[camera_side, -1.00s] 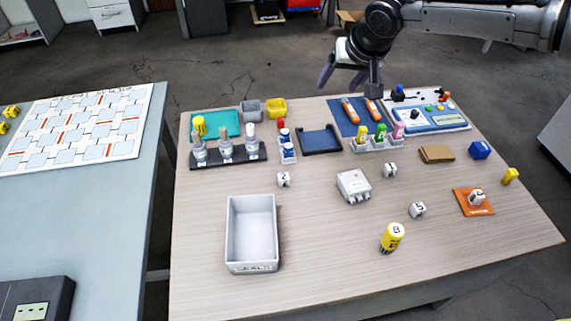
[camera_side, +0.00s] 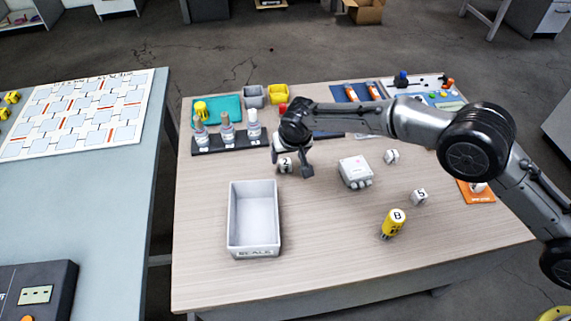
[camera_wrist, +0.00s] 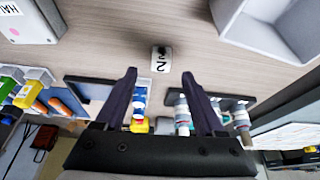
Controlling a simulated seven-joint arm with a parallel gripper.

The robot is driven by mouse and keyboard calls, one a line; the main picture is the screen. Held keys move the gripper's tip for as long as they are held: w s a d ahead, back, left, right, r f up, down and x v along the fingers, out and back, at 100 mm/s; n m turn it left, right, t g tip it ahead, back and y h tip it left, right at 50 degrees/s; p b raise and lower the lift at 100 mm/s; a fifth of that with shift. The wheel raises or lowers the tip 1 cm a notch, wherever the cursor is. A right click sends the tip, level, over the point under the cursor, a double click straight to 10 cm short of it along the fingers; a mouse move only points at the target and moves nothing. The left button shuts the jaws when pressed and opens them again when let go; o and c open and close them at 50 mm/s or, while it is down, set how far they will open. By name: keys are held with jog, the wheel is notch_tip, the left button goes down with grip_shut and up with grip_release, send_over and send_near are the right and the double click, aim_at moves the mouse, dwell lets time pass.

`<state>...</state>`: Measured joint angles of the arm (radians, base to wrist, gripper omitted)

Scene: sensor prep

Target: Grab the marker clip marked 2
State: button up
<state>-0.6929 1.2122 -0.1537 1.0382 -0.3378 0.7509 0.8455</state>
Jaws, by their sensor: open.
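The marker clip marked 2 (camera_side: 285,166) is a small white block with a black digit, standing on the wooden table. It also shows in the wrist view (camera_wrist: 161,60), just beyond the fingertips and lined up with the gap between them. My gripper (camera_side: 291,161) is open and empty, with its fingers around or just above the clip in the side view; the exact height is hard to tell. The gripper's two dark fingers are spread apart in the wrist view (camera_wrist: 159,74). My arm hides part of the table behind it.
A grey bin (camera_side: 254,252) stands in front of the clip. A white box (camera_side: 355,172) is to the right. Other marked clips (camera_side: 391,157) (camera_side: 420,198) and a yellow cylinder (camera_side: 393,224) stand farther right. A dark bottle rack (camera_side: 210,150) is behind left.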

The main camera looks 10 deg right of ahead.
aim_at(286, 162)
jog(key=shift+x, duration=2.75)
grip_shut()
